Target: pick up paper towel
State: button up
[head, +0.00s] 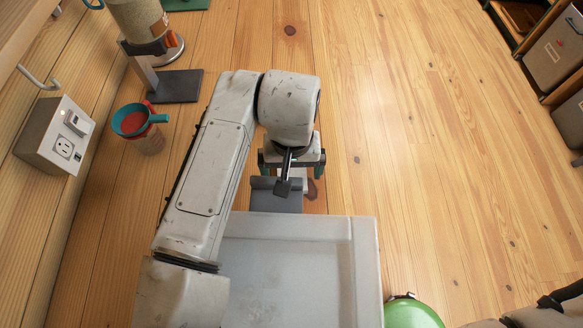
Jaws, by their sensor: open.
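I cannot make out a paper towel for certain in the head view. A small pale patch (305,183) shows just below my gripper, mostly hidden by it, and I cannot tell what it is. My gripper (291,170) points down near the middle of the picture, its teal-tipped fingers spread apart. It is just behind a grey metal bookend-like piece (276,199) at the far edge of a white tray (366,270). My wrist and arm cover much of the area around the gripper, so anything between the fingers is largely hidden.
A beige cylinder (136,17) stands at the top left by a dark metal stand (177,86). A teal funnel (130,121) sits on a red-topped jar by the outlet box (56,136). A green round object (412,313) is at the bottom.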

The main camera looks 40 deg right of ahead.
jog(key=shift+f, duration=1.3)
jog(key=shift+c, duration=0.4)
jog(key=c, duration=1.1)
jog(key=shift+r, duration=0.15)
jog(key=shift+r+b, duration=0.3)
jog(key=shift+r, duration=0.35)
jog(key=shift+s+d+r+b, duration=0.2)
jog(key=shift+s+d+r, duration=0.95)
jog(key=shift+d+r, duration=0.85)
jog(key=shift+s+d+r+b, duration=0.15)
jog(key=shift+s+d+r, duration=1.05)
jog(key=shift+d+r, duration=0.75)
jog(key=shift+s+d+r+b, duration=0.2)
jog(key=shift+s+d+r, duration=0.95)
jog(key=shift+d+r, duration=0.85)
